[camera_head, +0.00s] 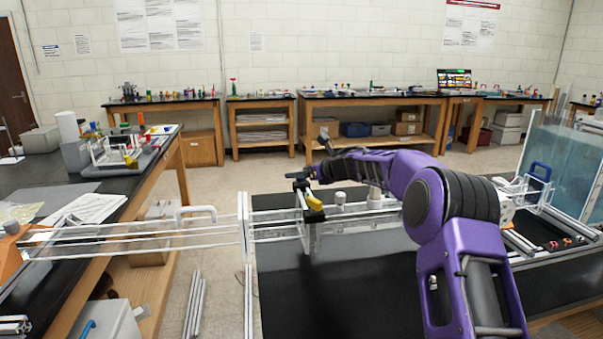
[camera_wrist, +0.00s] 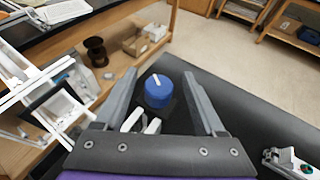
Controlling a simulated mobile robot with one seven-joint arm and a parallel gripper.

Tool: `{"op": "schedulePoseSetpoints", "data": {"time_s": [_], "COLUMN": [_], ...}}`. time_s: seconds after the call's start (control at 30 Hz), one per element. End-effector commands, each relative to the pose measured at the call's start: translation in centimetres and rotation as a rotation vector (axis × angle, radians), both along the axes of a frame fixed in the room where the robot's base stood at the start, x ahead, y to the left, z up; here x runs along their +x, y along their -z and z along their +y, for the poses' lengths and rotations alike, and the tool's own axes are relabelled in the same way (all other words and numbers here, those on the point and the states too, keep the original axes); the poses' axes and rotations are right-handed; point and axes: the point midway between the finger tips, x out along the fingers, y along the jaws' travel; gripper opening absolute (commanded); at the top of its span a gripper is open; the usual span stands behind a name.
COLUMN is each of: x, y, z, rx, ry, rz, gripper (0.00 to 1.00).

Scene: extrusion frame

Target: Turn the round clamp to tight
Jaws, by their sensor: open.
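The round clamp looks to be a blue round knob (camera_wrist: 158,92) with a white line on its top, in the middle of the wrist view. It stands between the two fingers of my gripper (camera_wrist: 160,75), which is open, with a gap on both sides. White prongs (camera_wrist: 140,122) show at the knob's near side. In the head view my gripper (camera_head: 310,172) is over the clear rail frame, near a yellow part (camera_head: 313,202). I cannot make out the blue knob in the head view.
A clear rail frame (camera_head: 140,232) runs leftward from the black bench top (camera_head: 350,285). A side bench (camera_head: 80,190) with papers stands at left. A clear tank (camera_head: 565,160) and a blue handle (camera_head: 540,171) are at right. The bench front is mostly bare.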

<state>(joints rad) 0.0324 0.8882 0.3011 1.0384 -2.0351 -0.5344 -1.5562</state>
Motion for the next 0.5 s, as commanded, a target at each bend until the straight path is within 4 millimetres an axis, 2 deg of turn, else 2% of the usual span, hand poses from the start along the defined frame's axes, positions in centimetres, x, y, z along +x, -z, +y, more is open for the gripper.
{"op": "schedulePoseSetpoints", "data": {"time_s": [0.27, 0.5], "x": [-0.7, -3.4], "y": [-0.2, -1.8], "z": [-0.7, -3.7], "rx": [-0.001, -0.001], "ry": [-0.001, 0.002], "rz": [0.002, 0.001], "gripper": [0.71, 0.71]}}
